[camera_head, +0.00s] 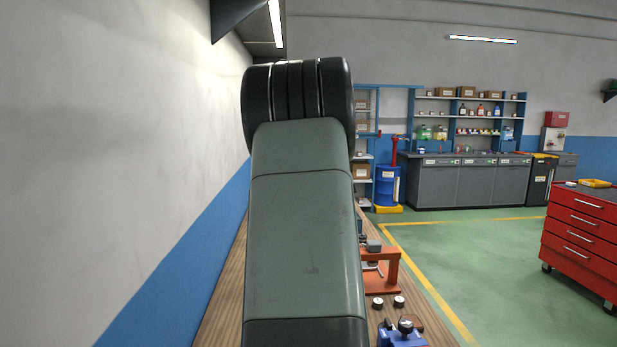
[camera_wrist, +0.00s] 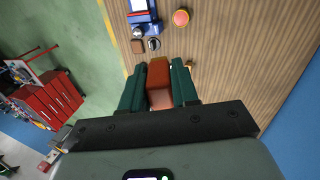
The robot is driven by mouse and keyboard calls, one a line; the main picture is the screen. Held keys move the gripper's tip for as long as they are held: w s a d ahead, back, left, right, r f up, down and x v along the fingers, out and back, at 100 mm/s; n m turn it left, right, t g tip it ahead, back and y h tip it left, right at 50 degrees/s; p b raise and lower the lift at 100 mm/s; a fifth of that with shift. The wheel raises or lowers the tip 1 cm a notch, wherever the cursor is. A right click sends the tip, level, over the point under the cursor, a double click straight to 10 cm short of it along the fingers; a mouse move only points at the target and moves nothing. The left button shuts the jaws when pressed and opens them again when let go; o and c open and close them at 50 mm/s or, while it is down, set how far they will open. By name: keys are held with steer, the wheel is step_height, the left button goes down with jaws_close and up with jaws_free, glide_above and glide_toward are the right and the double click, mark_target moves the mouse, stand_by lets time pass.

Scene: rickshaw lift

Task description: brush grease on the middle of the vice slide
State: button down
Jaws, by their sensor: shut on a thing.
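My gripper (camera_wrist: 158,72) has two green fingers shut on an orange-brown block-like piece (camera_wrist: 159,74), which could be the brush's handle; no bristles can be made out. The gripper is over the wooden bench (camera_wrist: 235,50). A blue device with grey metal parts, likely the vice (camera_wrist: 142,12), is at the top of the wrist view, beyond the fingers and apart from them. A blue device with a dark knob (camera_head: 402,336) also shows at the bottom of the head view. The slide's middle and any grease cannot be made out. My arm hides the gripper in the head view.
A red round button (camera_wrist: 181,17), a brown cube (camera_wrist: 137,46) and a small round metallic part (camera_wrist: 154,43) are on the bench. An orange frame (camera_head: 388,270) and two small round parts stand further along it. A wall borders the bench; a red drawer cabinet (camera_head: 582,235) stands off right.

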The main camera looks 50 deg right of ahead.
steer(key=s+d+f, duration=0.3)
steer(key=s+f, duration=0.2)
steer(key=f, duration=0.5)
steer(key=s+d+f+y, duration=0.1)
steer(key=s+d+f, duration=0.2)
steer(key=f, duration=0.7)
steer(key=s+d+f+g, duration=0.1)
steer(key=s+d+f, duration=0.2)
steer(key=s+f, duration=0.3)
steer(key=shift+s+d+f+y, duration=0.2)
steer(key=shift+s+f+y, duration=0.15)
steer(key=shift+f, duration=1.75)
